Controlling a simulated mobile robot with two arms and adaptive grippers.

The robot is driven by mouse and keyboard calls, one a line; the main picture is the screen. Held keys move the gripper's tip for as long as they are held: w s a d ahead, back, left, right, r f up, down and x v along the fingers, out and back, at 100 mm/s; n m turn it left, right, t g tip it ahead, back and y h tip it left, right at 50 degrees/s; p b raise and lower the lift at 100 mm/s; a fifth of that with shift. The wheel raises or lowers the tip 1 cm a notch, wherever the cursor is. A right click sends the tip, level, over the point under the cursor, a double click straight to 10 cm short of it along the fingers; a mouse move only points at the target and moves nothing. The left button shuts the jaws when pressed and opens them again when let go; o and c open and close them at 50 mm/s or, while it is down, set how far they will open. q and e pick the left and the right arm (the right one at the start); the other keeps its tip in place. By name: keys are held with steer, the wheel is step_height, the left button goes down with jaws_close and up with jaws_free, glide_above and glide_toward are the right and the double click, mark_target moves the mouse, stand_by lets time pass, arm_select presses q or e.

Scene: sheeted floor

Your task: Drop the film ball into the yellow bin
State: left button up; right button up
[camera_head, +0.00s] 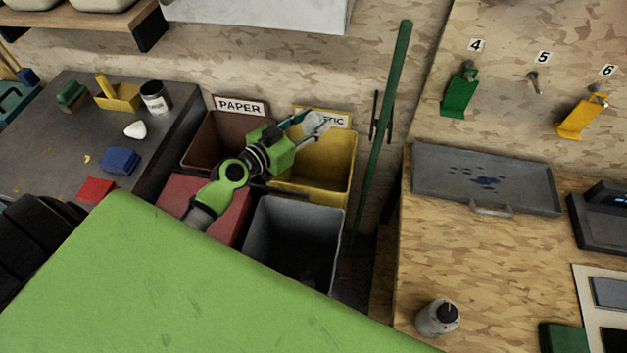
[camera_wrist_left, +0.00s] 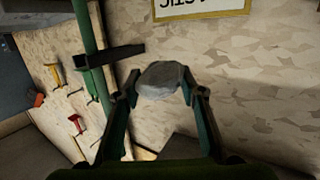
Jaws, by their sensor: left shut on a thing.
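My left gripper (camera_head: 300,125) reaches over the yellow bin (camera_head: 338,172) in the head view. It is shut on the film ball (camera_head: 317,123), a crumpled pale grey lump held in front of the plastic sign. In the left wrist view the film ball (camera_wrist_left: 163,80) sits between the two fingertips of the left gripper (camera_wrist_left: 160,92), with wall behind it. The yellow bin is open, and my gripper and arm hide part of its far rim and left side. My right gripper is not in view.
A brown paper bin (camera_head: 205,138), a red bin (camera_head: 228,213) and a grey bin (camera_head: 318,222) stand beside the yellow bin. A green pole (camera_head: 383,120) leans close to its right. A grey tray (camera_head: 430,182) lies on the right bench.

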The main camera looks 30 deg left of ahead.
arm_select(q)
steer(key=shift+w+a+n+y+p, duration=0.4)
steer(key=shift+a+y+p, duration=0.1)
steer(key=shift+a+y, duration=0.15)
steer(key=shift+a+f, duration=0.15)
steer(key=shift+f, duration=0.3)
step_height(320, 180, down, 5)
steer(key=b, duration=0.5)
steer(key=shift+a+f, duration=0.1)
steer(key=shift+f, duration=0.05)
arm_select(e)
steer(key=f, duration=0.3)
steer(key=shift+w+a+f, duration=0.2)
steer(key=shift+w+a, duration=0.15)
arm_select(q)
steer(key=o, duration=1.2)
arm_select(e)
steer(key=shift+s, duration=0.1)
